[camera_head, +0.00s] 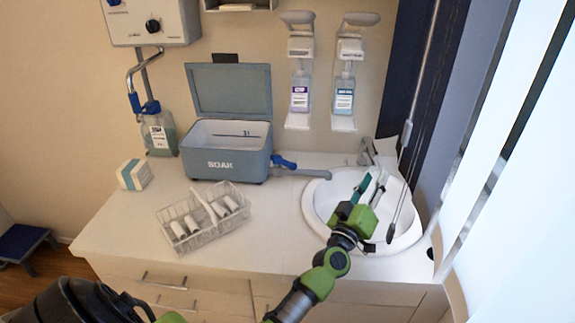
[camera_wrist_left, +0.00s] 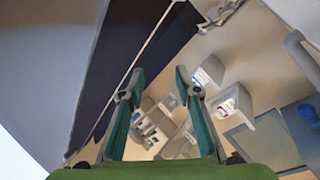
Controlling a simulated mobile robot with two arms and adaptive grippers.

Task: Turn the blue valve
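The blue valve (camera_head: 285,162) is a small blue handle on a grey pipe, just right of the blue-grey SOAK box (camera_head: 226,165) on the counter. My left gripper (camera_head: 369,184) is over the sink, to the right of the valve and apart from it. In the left wrist view, its two green fingers (camera_wrist_left: 158,80) stand apart with nothing between them. My right gripper is not in view.
A white sink (camera_head: 312,207) with a tap (camera_head: 368,150) lies under my left gripper. A wire basket (camera_head: 203,217) with white rolls stands in front of the box. Two dispensers (camera_head: 300,90) (camera_head: 345,92) hang on the wall above the pipe.

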